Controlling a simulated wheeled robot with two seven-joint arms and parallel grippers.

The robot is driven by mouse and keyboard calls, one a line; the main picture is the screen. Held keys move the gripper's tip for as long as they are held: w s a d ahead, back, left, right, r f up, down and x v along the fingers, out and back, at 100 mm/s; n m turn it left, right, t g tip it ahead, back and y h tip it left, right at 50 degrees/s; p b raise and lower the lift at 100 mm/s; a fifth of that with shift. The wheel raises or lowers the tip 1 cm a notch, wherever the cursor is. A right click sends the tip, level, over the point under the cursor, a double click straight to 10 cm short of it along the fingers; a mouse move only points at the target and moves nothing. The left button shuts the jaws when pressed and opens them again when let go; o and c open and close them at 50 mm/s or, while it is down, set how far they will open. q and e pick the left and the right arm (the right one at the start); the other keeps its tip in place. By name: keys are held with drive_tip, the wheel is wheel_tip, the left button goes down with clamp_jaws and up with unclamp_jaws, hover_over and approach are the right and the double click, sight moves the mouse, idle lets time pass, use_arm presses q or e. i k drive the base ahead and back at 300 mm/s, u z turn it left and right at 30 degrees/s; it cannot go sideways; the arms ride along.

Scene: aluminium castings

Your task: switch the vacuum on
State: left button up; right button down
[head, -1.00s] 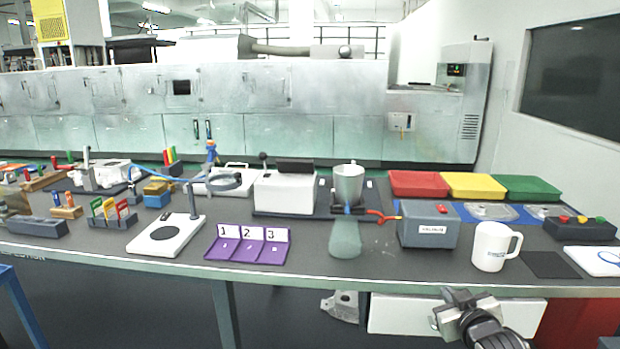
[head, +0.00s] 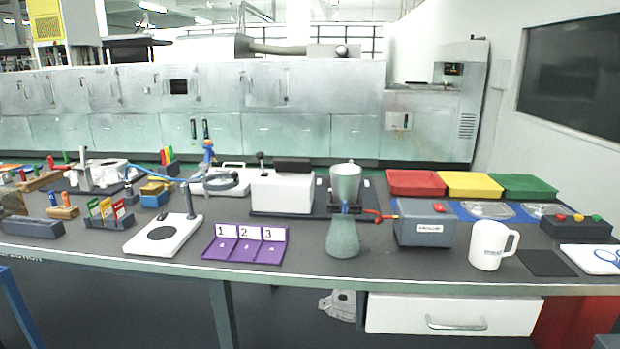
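The vacuum unit (head: 424,223) is a grey box with a label on its front, standing on the right half of the table. A small red switch or button (head: 438,208) sits on its top, towards the right. Whether the switch is on or off cannot be told. Neither of my grippers shows in the head view.
A white mug (head: 488,245) stands close to the right of the vacuum box. Red (head: 416,183), yellow and green trays lie behind it. A box with coloured buttons (head: 576,228) is at the far right. A purple numbered stand (head: 245,245) is left of the flask. A drawer (head: 455,314) hangs below the table edge.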

sight(439, 207)
drive_tip(key=k, duration=0.7)
drive_tip(key=z, duration=0.35)
drive_tip(key=i, duration=1.65)
drive_tip(key=u, duration=0.6)
